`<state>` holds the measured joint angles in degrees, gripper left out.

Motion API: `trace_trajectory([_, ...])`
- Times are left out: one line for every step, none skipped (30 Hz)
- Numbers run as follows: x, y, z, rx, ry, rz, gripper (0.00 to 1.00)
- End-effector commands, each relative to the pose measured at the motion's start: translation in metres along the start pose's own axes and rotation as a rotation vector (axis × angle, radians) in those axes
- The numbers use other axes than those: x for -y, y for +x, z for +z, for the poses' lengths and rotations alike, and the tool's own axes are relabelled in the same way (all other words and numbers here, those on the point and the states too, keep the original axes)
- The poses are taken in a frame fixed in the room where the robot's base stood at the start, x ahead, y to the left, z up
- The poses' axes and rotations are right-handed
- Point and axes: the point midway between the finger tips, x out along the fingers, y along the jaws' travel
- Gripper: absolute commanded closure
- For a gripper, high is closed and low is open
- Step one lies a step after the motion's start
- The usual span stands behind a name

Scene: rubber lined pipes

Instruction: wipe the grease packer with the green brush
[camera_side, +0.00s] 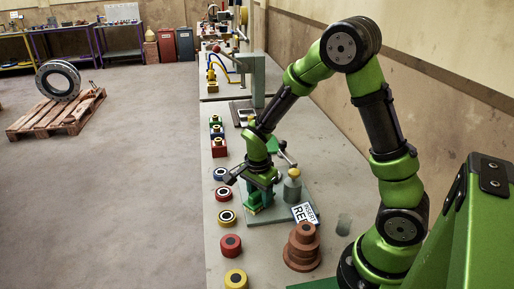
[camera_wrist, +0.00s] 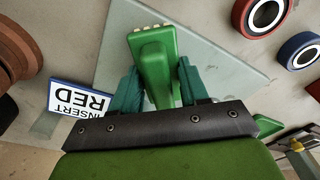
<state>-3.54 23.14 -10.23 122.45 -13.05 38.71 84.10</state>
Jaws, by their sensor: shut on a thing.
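My gripper (camera_side: 261,192) is shut on the green brush, low over a grey plate (camera_side: 268,220) on the bench. In the wrist view the brush (camera_wrist: 155,75) sits between the two teal fingers of my gripper (camera_wrist: 157,68), its pale bristles pointing away from the palm. In the side view the yellowish bristles (camera_side: 253,210) show just below the fingers. I cannot tell whether they touch the plate. A grey, bottle-like body with a narrow top (camera_side: 292,188) stands upright on the plate, right of my gripper and apart from it. It may be the grease packer; I cannot tell for sure.
A sign reading INSERT RED (camera_side: 305,213) stands right of the plate, also seen in the wrist view (camera_wrist: 79,99). A brown stepped piece (camera_side: 302,250) stands nearer the camera. Several coloured rings, including a red one (camera_side: 231,245), line the bench's left edge. Coloured blocks (camera_side: 217,131) stand farther back.

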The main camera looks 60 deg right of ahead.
Motion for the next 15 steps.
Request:
trace_trajectory([-0.004, 0.0, 0.003, 0.001, -0.002, 0.001, 0.89])
trace_trajectory([-0.005, 0.0, 0.005, 0.001, -0.002, 0.001, 0.89])
trace_trajectory([-0.008, -0.001, 0.006, 0.001, -0.002, 0.001, 0.89])
trace_trajectory([-0.009, -0.001, 0.008, 0.001, -0.003, 0.001, 0.89])
trace_trajectory([-0.011, -0.001, 0.009, 0.001, -0.003, 0.001, 0.89])
trace_trajectory([-0.013, -0.001, 0.011, 0.001, -0.002, 0.001, 0.89])
trace_trajectory([-0.012, -0.001, 0.009, 0.0, 0.0, 0.001, 0.89])
trace_trajectory([-0.009, -0.001, 0.007, 0.0, 0.001, 0.001, 0.89])
trace_trajectory([-0.006, 0.0, 0.005, 0.0, 0.002, 0.001, 0.89])
trace_trajectory([-0.004, 0.0, 0.003, 0.0, 0.002, 0.001, 0.89])
trace_trajectory([-0.002, 0.0, 0.002, 0.0, 0.002, 0.001, 0.89])
trace_trajectory([0.001, 0.001, 0.0, 0.0, 0.002, 0.001, 0.89])
trace_trajectory([0.003, 0.001, -0.002, 0.0, 0.001, 0.001, 0.89])
trace_trajectory([0.004, 0.001, -0.004, 0.0, 0.001, 0.001, 0.89])
trace_trajectory([0.008, 0.001, -0.006, 0.0, 0.002, 0.0, 0.89])
